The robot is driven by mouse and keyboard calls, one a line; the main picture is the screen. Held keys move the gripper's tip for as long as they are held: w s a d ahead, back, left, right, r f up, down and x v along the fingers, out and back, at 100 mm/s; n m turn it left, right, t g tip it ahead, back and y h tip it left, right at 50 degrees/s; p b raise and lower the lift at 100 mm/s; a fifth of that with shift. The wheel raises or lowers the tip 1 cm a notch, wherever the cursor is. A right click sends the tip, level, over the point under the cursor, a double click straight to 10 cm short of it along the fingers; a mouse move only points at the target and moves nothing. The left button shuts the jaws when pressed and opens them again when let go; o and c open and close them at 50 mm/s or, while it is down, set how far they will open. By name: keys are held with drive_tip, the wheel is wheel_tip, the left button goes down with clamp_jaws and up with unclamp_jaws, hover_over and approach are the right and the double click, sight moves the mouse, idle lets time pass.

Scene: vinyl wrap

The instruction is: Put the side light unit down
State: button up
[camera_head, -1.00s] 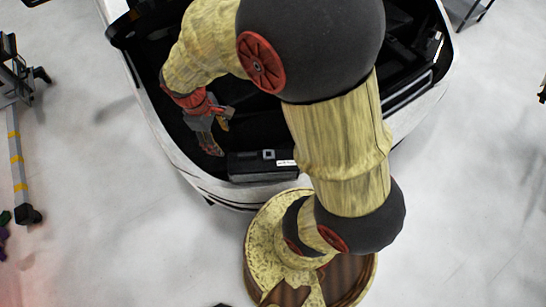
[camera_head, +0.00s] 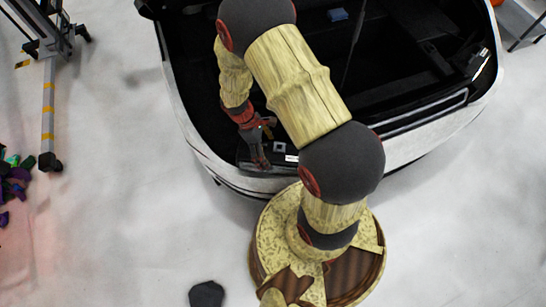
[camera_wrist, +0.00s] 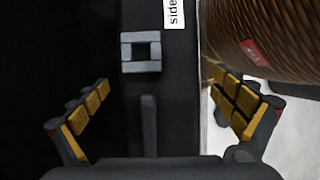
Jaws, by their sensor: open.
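The side light unit (camera_head: 284,152) is a dark box with a small grey square block and a white label. It lies at the near edge of the open car boot in the head view. The wrist view shows a dark surface with the grey block (camera_wrist: 141,52) and part of a label (camera_wrist: 174,14) reading "side". My gripper (camera_head: 262,158) is over the left part of the unit in the head view and hides some of it. In the wrist view my gripper (camera_wrist: 160,105) has its yellow-padded fingers wide apart, with nothing clasped between them.
The white car's rear rim (camera_head: 215,165) borders the dark boot. A blue item (camera_head: 337,14) lies deeper inside. A wheeled stand (camera_head: 48,110) and coloured pieces (camera_head: 14,180) are at the left. A dark object (camera_head: 206,293) is on the floor.

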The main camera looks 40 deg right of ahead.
sight(273, 157)
drive_tip(key=b+x, duration=0.1)
drive_tip(key=x, duration=0.3)
drive_tip(key=shift+d, duration=0.1)
drive_tip(key=shift+r, duration=0.1)
drive_tip(key=shift+c, duration=1.3)
drive_tip(key=c, duration=1.9)
drive_tip(key=shift+w, duration=0.1)
